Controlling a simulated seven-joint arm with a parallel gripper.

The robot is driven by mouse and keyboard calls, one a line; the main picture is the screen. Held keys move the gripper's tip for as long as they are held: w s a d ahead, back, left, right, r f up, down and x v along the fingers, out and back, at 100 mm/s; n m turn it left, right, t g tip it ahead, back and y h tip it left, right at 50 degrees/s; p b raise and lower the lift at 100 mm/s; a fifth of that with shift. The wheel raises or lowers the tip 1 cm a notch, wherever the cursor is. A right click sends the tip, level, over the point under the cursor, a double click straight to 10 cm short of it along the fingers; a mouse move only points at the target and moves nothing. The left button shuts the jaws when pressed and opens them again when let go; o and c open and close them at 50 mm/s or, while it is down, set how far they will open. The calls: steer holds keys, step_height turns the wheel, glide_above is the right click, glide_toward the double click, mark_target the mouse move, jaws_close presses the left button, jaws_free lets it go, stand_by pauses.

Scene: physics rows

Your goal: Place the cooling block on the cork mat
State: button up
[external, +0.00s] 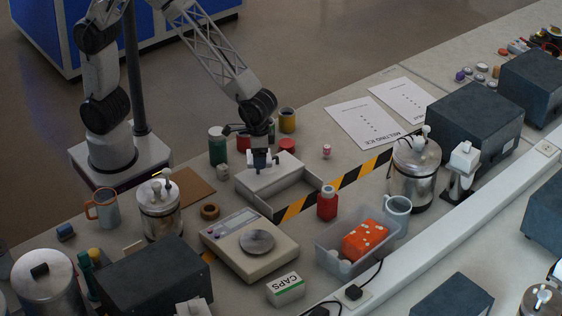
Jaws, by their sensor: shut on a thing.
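My gripper (262,160) is over a pale grey box (301,196), with its white fingers shut on a small dark grey-blue piece (262,167). I cannot tell whether this piece is the cooling block or a handle on the box's flat top panel (278,180). The panel covers the back left of the box, and the front right part is open. No separate cooling block can be made out. A flat brown square, which looks like the cork mat (198,187), lies left of the box, partly hidden behind a metal vessel (160,212). Its visible part is bare.
A brown ring (210,212) and a scale (250,245) stand in front of the mat and box. A green jar (217,147) is behind. A red bottle (327,204), striped tape (345,182) and a clear bin (330,255) with an orange block are to the right.

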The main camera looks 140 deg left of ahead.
steer(key=s+d+f+m, duration=0.2)
steer(key=s+d, duration=0.5)
steer(key=s, duration=0.4)
steer(key=s+d+f+m, duration=0.2)
steer(key=s+d, duration=0.5)
steer(key=s, duration=0.4)
steer(key=s+d+f+m, duration=0.2)
steer(key=s+d, duration=0.5)
steer(key=s, duration=0.4)
steer(key=shift+s+f+m, duration=0.25)
steer(key=shift+f+m, duration=0.05)
steer(key=shift+f, duration=0.2)
steer(key=shift+w+d, duration=0.1)
steer(key=shift+w, duration=0.05)
glide_above(181, 188)
steer(key=shift+w+f, duration=0.1)
steer(key=shift+f, duration=0.6)
steer(key=shift+f, duration=0.1)
steer(key=shift+f, duration=1.7)
steer(key=shift+f, duration=0.1)
steer(key=o, duration=1)
